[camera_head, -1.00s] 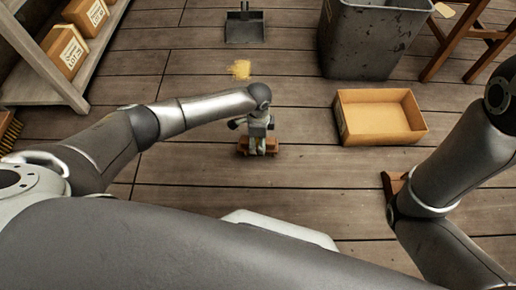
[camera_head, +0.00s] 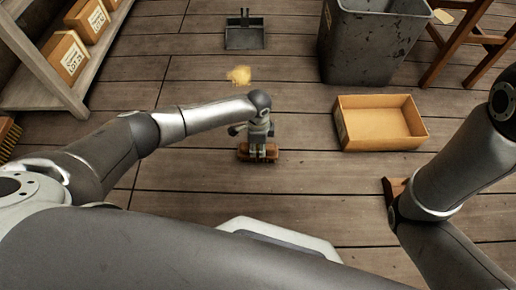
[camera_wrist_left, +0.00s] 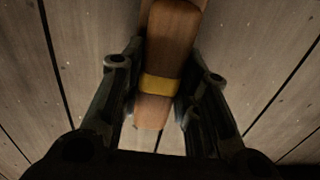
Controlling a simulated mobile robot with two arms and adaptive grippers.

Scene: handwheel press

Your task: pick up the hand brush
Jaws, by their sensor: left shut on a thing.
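The hand brush (camera_head: 243,153) shows in the head view as a short brown wooden piece across the tip of my left gripper (camera_head: 258,152), over the plank floor. In the left wrist view its wooden handle (camera_wrist_left: 168,50) with a yellow band runs between the two dark fingers of my left gripper (camera_wrist_left: 162,90). The fingers are shut on it from both sides. Its bristles are not visible, and I cannot tell whether it touches the floor. My right arm is at the right, but its gripper is not in view.
A dustpan (camera_head: 244,37) lies at the back, with a yellowish pile (camera_head: 239,75) before it. An open cardboard box (camera_head: 380,140) stands right of the brush, a dark bin (camera_head: 365,50) behind it. A shelf with boxes (camera_head: 66,58) is at left. The floor around the brush is clear.

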